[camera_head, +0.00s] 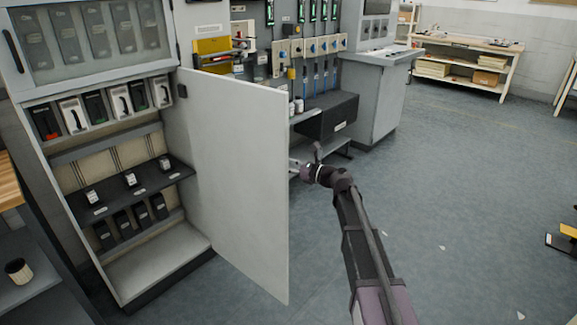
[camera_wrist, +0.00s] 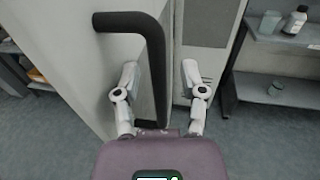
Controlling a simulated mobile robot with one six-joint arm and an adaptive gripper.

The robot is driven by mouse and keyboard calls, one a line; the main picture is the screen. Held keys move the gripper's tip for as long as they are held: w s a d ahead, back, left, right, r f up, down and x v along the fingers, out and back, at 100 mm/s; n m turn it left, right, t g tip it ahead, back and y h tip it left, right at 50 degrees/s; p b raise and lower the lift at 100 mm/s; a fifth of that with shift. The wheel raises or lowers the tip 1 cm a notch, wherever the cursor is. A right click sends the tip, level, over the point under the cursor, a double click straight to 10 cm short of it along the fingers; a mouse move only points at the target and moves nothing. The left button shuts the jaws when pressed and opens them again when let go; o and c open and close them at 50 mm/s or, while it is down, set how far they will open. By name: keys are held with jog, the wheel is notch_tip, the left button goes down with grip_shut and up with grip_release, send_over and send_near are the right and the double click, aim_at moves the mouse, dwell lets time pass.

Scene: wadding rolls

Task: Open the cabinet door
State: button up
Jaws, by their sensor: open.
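The cabinet (camera_head: 156,271) stands at the left in the head view with its lower door (camera_head: 235,170) swung wide open. Its shelves and contents show to the left of the door. In the wrist view the outer face of the door (camera_wrist: 70,75) fills the left side, and its black bar handle (camera_wrist: 152,60) runs down between my fingers. My gripper (camera_wrist: 160,80) is open, with one finger on each side of the handle. In the head view my gripper (camera_head: 297,165) is at the door's free edge, partly hidden by it.
A grey workstation (camera_head: 375,95) with a dark drawer box (camera_head: 328,118) stands behind the door. A shelf with bottles (camera_wrist: 290,25) is at the right in the wrist view. The floor (camera_head: 460,190) at the right is largely clear. A wooden bench (camera_head: 470,45) stands far back.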

jog(key=v, duration=1.1)
jog(key=shift+d, duration=0.25)
jog(key=shift+s, duration=0.1)
